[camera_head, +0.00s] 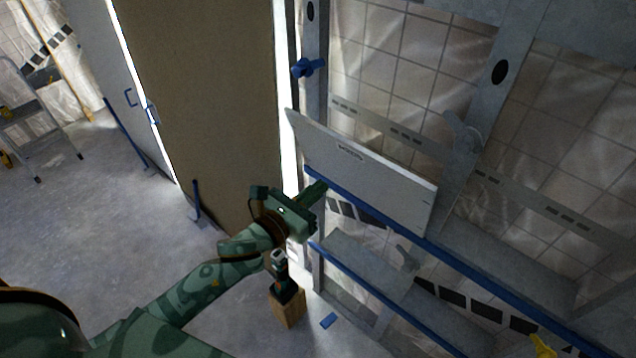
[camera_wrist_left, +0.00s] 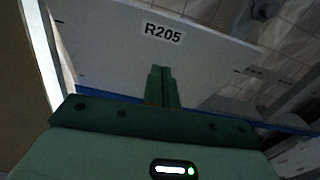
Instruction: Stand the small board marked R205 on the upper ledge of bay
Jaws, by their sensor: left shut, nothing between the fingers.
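The small white board (camera_head: 362,172) stands on the upper ledge (camera_head: 450,258) of the grey metal rack, its lower edge along the ledge's blue front strip. Its label R205 reads clearly on the board in the left wrist view (camera_wrist_left: 190,52). My left gripper (camera_head: 322,188) is in front of the board's lower left part. In the left wrist view its fingers (camera_wrist_left: 161,72) are closed together with nothing between them, and the board is just beyond the tips. Whether the tips touch it I cannot tell. My right gripper is not in view.
A lower ledge (camera_head: 375,280) runs below. A tall brown panel (camera_head: 205,100) stands to the left of the rack. A blue clamp (camera_head: 308,68) is on the upright. A cordless drill (camera_head: 284,284) stands on a wooden block (camera_head: 288,309) below my left gripper.

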